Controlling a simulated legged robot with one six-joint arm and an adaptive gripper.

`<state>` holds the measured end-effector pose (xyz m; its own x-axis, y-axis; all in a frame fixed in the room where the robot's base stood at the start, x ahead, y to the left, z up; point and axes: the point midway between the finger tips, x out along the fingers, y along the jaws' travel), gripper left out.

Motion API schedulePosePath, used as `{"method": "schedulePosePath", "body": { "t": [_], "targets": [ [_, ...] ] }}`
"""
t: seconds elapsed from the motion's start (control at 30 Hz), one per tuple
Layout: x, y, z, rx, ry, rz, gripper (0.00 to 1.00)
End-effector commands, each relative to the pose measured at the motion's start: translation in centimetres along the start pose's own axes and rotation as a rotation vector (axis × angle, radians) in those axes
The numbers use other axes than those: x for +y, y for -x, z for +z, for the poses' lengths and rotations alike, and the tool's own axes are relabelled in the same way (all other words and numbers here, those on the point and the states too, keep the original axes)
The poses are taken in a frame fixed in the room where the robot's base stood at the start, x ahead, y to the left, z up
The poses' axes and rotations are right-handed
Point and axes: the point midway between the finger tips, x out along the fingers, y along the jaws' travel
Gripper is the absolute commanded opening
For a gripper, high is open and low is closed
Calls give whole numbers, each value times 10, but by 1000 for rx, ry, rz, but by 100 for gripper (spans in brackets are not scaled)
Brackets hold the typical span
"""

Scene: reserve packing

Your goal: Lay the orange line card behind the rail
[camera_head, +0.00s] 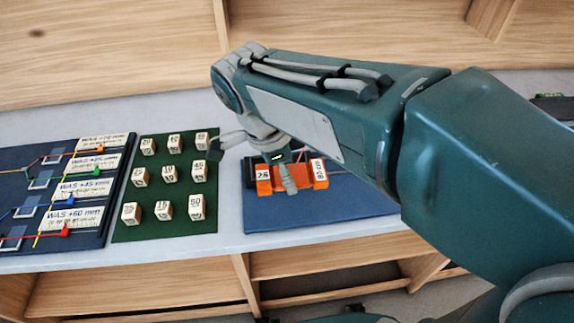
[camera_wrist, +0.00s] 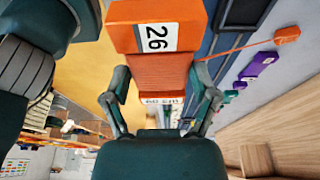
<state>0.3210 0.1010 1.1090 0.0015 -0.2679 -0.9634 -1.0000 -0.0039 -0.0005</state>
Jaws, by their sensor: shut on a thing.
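The orange line card (camera_head: 292,178) is in the head view, over the back part of a blue board (camera_head: 320,217), with white labels at its two ends; the left one reads 26. My gripper (camera_head: 287,183) is shut on its middle. In the wrist view the card (camera_wrist: 160,70) lies between the two fingers of my gripper (camera_wrist: 160,88), its 26 label at the top and its other label partly hidden behind the gripper. An orange line runs from the card to an orange tag (camera_wrist: 287,34). I cannot tell the rail apart surely, and my arm covers the board's right part.
A green mat (camera_head: 165,228) with several numbered cubes lies left of the blue board. Further left is a dark blue board (camera_head: 100,228) with several labelled cards and coloured lines. Purple (camera_wrist: 258,65) and green tags show in the wrist view. The bench's front strip is clear.

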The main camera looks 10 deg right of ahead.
Motion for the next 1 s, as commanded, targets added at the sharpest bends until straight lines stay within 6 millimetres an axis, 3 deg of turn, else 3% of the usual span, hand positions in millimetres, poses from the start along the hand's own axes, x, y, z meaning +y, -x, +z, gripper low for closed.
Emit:
{"method": "schedulePosePath", "body": {
  "t": [0.4, 0.77, 1.0],
  "targets": [
    [0, -34, 9, 1, 1, 2, 28],
    [0, -38, 10, 1, 0, 1, 28],
    [-26, -38, 11, 1, -1, 2, 28]
  ]
}}
